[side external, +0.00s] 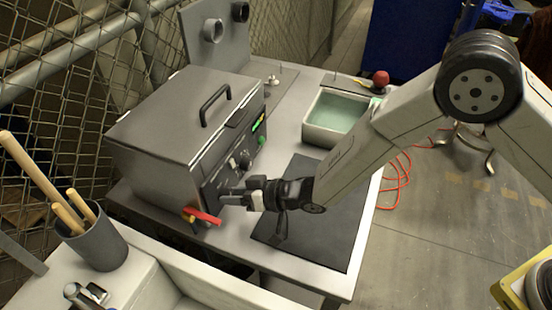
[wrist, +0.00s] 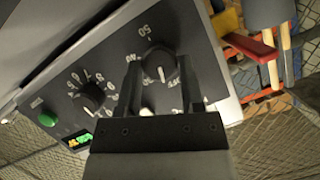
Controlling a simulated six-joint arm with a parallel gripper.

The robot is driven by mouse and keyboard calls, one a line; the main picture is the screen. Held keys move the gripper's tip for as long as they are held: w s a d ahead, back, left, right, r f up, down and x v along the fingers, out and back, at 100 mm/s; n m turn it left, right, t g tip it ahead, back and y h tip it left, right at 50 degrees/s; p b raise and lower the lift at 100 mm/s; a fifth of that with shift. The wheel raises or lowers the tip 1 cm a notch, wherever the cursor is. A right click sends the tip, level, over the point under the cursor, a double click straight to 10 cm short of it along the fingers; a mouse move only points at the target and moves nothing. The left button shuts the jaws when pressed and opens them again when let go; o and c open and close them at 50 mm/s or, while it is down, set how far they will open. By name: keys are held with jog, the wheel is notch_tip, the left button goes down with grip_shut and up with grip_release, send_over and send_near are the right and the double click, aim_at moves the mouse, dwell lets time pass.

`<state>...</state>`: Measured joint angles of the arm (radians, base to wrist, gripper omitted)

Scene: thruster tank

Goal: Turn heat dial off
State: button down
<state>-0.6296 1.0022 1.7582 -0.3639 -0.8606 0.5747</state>
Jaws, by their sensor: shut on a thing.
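The grey tank (side external: 185,120) stands on the table with its lid down and a control panel on its right-hand face. My gripper (side external: 223,195) is at the lower part of this panel. In the wrist view my gripper (wrist: 160,65) has one finger on each side of a round black dial (wrist: 158,64) and is shut on it. A white pointer line shows on this dial, with a "50" mark beside it.
A second black dial (wrist: 89,96) with numbers, a green button (wrist: 48,118) and a lit display (wrist: 80,141) share the panel. A red-handled valve (side external: 202,216) juts out just below my gripper. A dark mat (side external: 315,225) and a basin (side external: 335,115) lie to the right.

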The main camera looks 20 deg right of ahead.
jog(key=shift+c, duration=1.1)
grip_release()
jog(key=shift+d, duration=0.1)
jog(key=v, duration=0.7)
jog(key=shift+s+d+r, duration=0.15)
jog(key=shift+s+d, duration=0.05)
jog(key=shift+s, duration=0.05)
